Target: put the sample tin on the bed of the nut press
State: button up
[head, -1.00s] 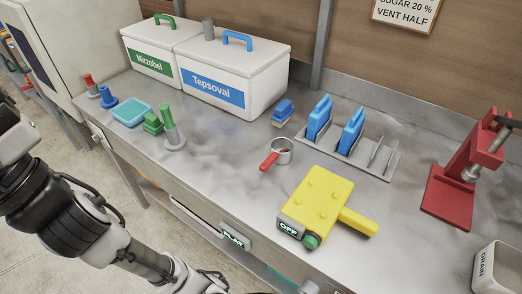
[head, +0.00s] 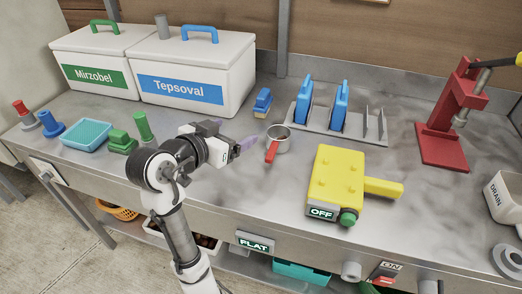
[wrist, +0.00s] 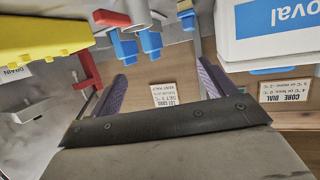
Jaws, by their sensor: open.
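The nut press (head: 465,95) is red and stands at the right of the bench; its flat red bed (head: 443,146) looks bare. It also shows in the wrist view (wrist: 87,70). A plain grey cylinder (head: 162,27), perhaps the sample tin, stands upright on the left end of the Tepsoval box's lid. A round metal cup (head: 278,139) with a red handle sits mid-bench; I cannot tell for certain which is the tin. My gripper (head: 247,144) is open and empty, left of the cup; its purple fingers (wrist: 160,88) stand apart.
The white Tepsoval box (head: 205,75) and Mirzobel box (head: 95,65) stand at the back left. A yellow block device (head: 335,180) marked OFF lies in front of a rack (head: 300,120) with blue pieces. A DRAIN container (head: 502,195) is at the right edge. Bare bench lies before the press.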

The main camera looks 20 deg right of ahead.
notch_tip(320, 180, down, 2)
jog(key=s+d+m+g, duration=0.1)
jog(key=d+g, duration=0.1)
jog(key=p, duration=0.1)
send_near(285, 132)
jog(key=shift+p+x, duration=0.8)
jog(key=shift+x, duration=1.3)
jog(key=shift+a+f, duration=0.1)
jog(key=c, duration=1.2)
